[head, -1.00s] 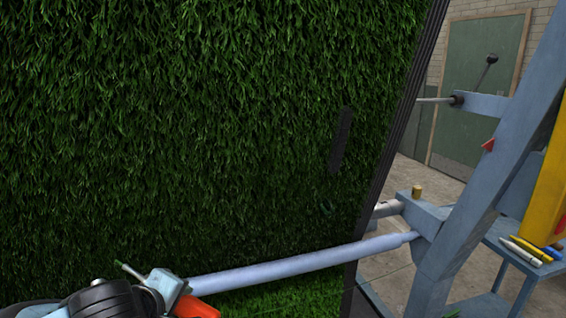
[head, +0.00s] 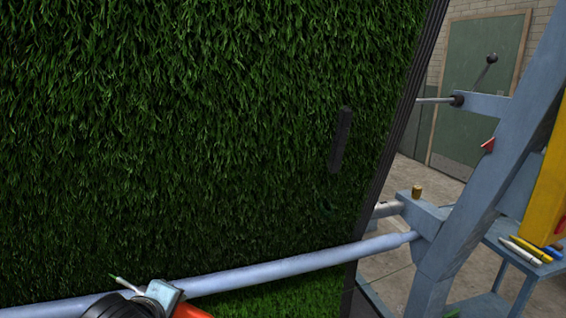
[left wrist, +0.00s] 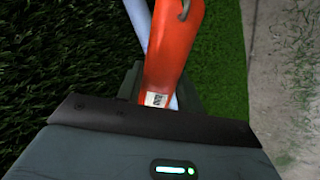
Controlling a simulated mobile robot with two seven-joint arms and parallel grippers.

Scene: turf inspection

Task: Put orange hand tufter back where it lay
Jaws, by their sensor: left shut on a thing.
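The orange hand tufter (left wrist: 175,50) is held by my left gripper (left wrist: 160,95), with a small white label by the jaws and a grey metal hook at its far end. In the head view only a bit of the tufter (head: 190,311) shows at the bottom edge, beside my left gripper (head: 160,296). The gripper is shut on it, in front of the turf and close to the pale blue roller bar. A thin green-tipped rod sticks out beside the gripper. The place where the tufter lay cannot be told. My right gripper is not in view.
A large upright turf sheet (head: 200,130) fills the left and middle, with a dark strip (head: 341,140) on it. The pale blue bar (head: 290,265) crosses low in front. A blue frame (head: 480,190) stands right, by a small table (head: 520,262) with crayons.

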